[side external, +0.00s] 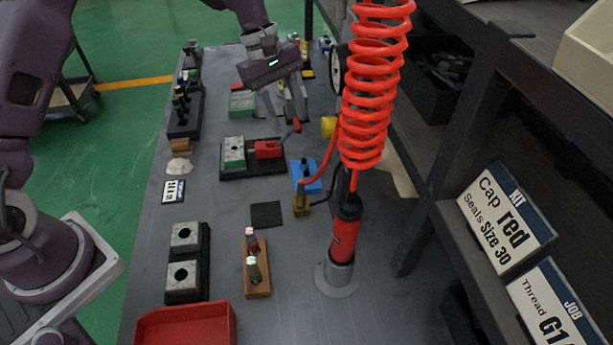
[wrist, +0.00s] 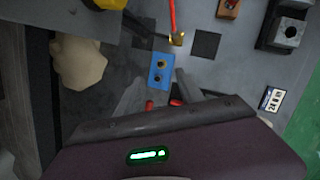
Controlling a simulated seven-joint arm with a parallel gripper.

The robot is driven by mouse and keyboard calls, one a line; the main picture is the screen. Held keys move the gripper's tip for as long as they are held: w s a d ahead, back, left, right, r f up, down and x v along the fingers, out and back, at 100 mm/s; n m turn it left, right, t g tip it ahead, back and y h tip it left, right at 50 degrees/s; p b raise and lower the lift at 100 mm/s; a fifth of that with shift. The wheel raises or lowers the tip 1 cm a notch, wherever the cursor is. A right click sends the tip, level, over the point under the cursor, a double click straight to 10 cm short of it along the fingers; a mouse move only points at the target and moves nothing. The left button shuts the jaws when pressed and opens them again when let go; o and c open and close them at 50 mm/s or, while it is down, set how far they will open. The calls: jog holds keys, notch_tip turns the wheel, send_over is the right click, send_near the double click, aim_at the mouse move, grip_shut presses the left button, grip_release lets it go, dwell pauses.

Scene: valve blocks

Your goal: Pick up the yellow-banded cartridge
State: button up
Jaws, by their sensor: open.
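I cannot pick out the yellow-banded cartridge with certainty. Small dark pieces with yellow parts stand at the back of the bench (side external: 307,68), beyond my gripper, too small to read. A dark rack (side external: 184,122) at the left back holds cartridges whose bands are hard to tell. A wooden block (side external: 257,283) at the front holds two upright cartridges, with reddish and greenish bands.
A red coiled hose (side external: 375,90) hangs above a red tool (side external: 346,232) in a round stand. A blue block (side external: 306,176), grey blocks (side external: 186,238) and a red tray (side external: 187,325) occupy the bench. Shelving (side external: 440,180) borders the right. Bare bench lies around the dark square pad (side external: 266,214).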

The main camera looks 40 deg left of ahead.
aim_at(305, 171)
jog(key=f+n, duration=0.1)
jog(key=f, duration=0.2)
jog(key=w+f, duration=0.1)
jog(key=f, duration=0.2)
jog(key=w+f+n+g, duration=0.1)
jog(key=f, duration=0.2)
jog(key=shift+w+d+f+n+h, duration=0.1)
jog(key=shift+w+d+n+h, duration=0.1)
jog(key=shift+w+n+h, duration=0.15)
jog(key=x, duration=0.4)
jog(key=s+x, duration=0.1)
jog(key=x, duration=0.1)
jog(key=shift+d+f, duration=0.25)
jog(key=shift+d, duration=0.1)
grip_shut()
